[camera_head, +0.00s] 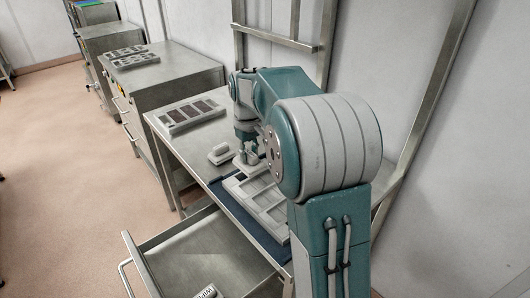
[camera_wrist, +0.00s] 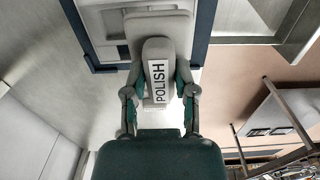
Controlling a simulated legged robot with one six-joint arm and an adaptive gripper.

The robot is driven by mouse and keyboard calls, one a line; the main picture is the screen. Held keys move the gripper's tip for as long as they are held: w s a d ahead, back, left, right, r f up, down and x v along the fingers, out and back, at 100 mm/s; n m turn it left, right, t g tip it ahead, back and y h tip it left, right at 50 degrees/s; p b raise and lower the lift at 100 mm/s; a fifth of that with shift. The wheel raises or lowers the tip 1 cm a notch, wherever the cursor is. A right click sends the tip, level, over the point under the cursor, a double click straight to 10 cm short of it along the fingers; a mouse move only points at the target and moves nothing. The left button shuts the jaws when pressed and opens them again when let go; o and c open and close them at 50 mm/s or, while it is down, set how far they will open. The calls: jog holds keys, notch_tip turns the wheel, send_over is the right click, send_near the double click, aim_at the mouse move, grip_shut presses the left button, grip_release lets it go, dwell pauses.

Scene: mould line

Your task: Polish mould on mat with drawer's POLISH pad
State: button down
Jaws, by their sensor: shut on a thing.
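The POLISH pad (camera_wrist: 158,85) is a grey block with a white label reading POLISH, and its wider flat base shows at the top of the wrist view. My gripper (camera_wrist: 159,92) is shut on its handle, one finger on each side. In the head view my gripper (camera_head: 248,155) is at the far end of the mould. The light grey mould (camera_head: 262,204), with rectangular recesses, lies on the dark blue mat (camera_head: 244,222) on the steel table. The pad is over the mould's far end; I cannot tell whether they touch. The drawer (camera_head: 165,271) is open.
Another grey pad (camera_head: 221,153) with a raised handle sits on the table left of my gripper. A labelled block (camera_head: 206,291) lies in the drawer, cut off by the frame. A mould with dark recesses (camera_head: 191,114) is farther back. A steel frame (camera_head: 275,39) stands behind.

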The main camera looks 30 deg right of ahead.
aim_at(247, 168)
jog(key=shift+s+a, duration=0.15)
jog(key=shift+a, duration=0.35)
jog(key=shift+a+f, duration=0.1)
jog(key=shift+f, duration=0.15)
jog(key=f, duration=0.4)
jog(key=shift+d, duration=0.2)
jog(key=shift+f, duration=1.15)
jog(key=shift+f, duration=0.55)
jog(key=shift+s, duration=0.1)
